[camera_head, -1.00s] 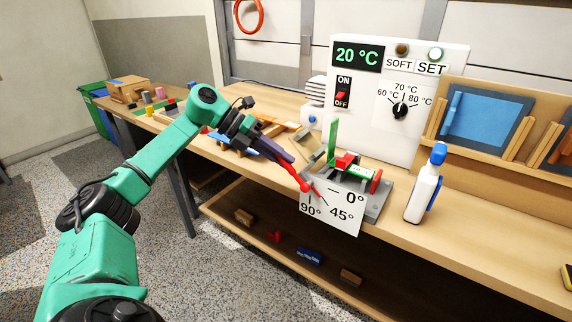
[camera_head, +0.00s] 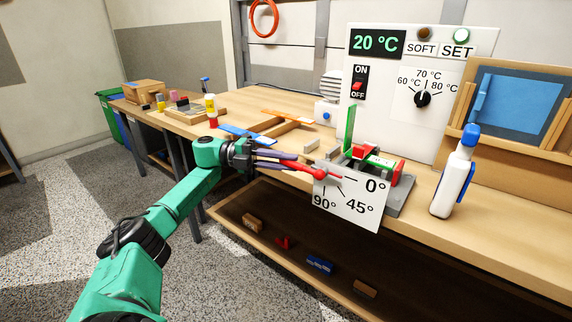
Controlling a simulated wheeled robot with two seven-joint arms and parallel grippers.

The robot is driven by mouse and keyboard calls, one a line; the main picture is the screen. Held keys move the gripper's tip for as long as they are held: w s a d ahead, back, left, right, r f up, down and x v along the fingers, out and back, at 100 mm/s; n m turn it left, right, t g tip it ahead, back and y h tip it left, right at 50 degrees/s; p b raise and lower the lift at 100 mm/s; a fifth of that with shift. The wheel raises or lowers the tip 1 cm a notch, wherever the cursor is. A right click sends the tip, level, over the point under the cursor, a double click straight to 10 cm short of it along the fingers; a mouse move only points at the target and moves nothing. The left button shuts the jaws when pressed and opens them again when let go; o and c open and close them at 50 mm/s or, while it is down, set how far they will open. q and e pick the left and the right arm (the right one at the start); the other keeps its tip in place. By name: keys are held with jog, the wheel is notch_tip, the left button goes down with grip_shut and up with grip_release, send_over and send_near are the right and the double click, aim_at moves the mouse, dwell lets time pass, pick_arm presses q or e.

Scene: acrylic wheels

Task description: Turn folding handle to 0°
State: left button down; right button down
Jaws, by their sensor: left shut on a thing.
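The red folding handle (camera_head: 320,174) is at the left edge of the white angle card (camera_head: 352,213), which is marked 0°, 45° and 90°. The handle lies nearly level, roughly in line with the mark beside 0°; the exact angle is too small to tell. The card is fixed to the front of a small grey fixture (camera_head: 402,193) with green and red parts. My left gripper (camera_head: 298,166), with purple fingers, comes in from the left and is shut on the handle. Its fingers partly hide the handle's outer end. My right gripper is not in view.
A white spray bottle with a blue top (camera_head: 452,185) stands right of the fixture. Behind is a white control box (camera_head: 400,120) reading 20 °C. A blue and wooden piece (camera_head: 247,134) lies left on the bench. A lower shelf (camera_head: 235,207) holds several small parts.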

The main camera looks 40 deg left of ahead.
pick_arm(q)
jog(key=shift+f, duration=0.1)
dwell(0.4)
jog(key=c, duration=0.8)
grip_release()
